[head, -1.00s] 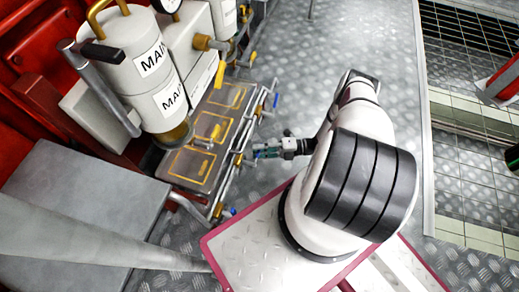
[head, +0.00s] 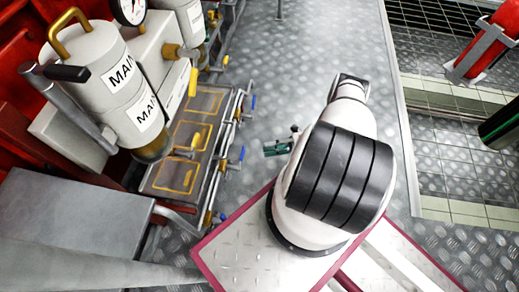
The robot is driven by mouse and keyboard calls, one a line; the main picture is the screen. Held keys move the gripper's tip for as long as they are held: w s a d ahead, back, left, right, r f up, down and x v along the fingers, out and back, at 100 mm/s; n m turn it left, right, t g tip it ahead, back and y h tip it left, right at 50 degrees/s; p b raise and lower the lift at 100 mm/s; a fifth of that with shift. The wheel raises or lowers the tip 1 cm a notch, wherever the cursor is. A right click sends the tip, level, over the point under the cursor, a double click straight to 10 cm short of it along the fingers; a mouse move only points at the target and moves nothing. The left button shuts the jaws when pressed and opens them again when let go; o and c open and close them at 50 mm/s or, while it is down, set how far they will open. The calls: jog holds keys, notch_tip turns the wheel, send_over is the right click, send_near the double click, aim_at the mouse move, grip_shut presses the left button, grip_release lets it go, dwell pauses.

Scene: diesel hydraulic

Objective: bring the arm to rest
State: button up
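My gripper (head: 276,148) shows in the head view as a small dark green and grey shape at the left side of my white arm (head: 300,178). It points left, toward the tray frame with the handles, with a gap of bare floor between them. Most of the gripper's body is hidden behind my arm. Its fingers are too small to tell whether they are apart. I see nothing held in it.
White cylinders (head: 121,73) marked "MAIN" and a gauge (head: 129,10) stand at the upper left. A tray frame (head: 187,135) with yellow outlines and blue and yellow handles lies beside them. A red cylinder (head: 488,45) is at the upper right. Plated floor (head: 290,60) is clear ahead.

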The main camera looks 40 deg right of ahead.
jog(key=shift+s+d, duration=0.25)
jog(key=shift+d, duration=0.15)
dwell(0.3)
